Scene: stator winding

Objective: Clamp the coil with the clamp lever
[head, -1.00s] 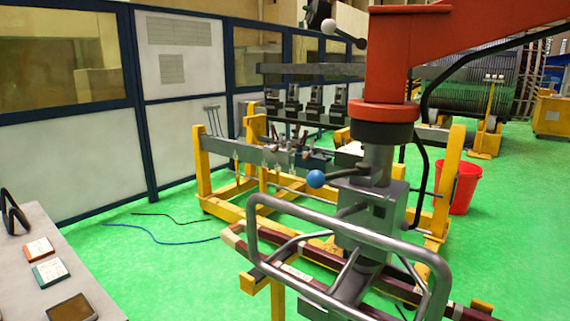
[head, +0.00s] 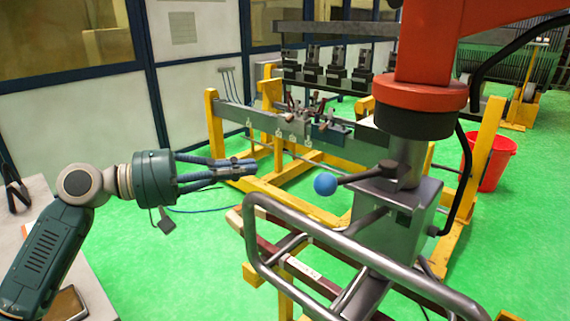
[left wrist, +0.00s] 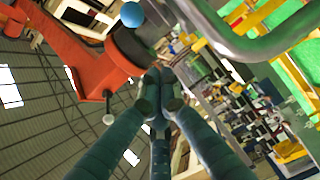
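The clamp lever (head: 362,178) with its blue ball knob (head: 325,184) sticks out to the left from the grey clamp block under the red arm of the lifting device. My left gripper (head: 252,168) is left of the blue knob, pointing at it, with a gap between. Its fingers come together at the tips (left wrist: 160,85) with nothing seen between them. In the left wrist view the blue knob (left wrist: 131,14) shows at the top. The dark red coil (head: 290,220) runs below the clamp, partly hidden by the grey handle frame. My right gripper is out of view.
The bent grey tube handle (head: 345,240) passes in front of and below the knob. Yellow stands (head: 216,150) with a rail of small clamps are behind. A red bucket (head: 490,160) is at the right. A grey table (head: 100,285) is at lower left.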

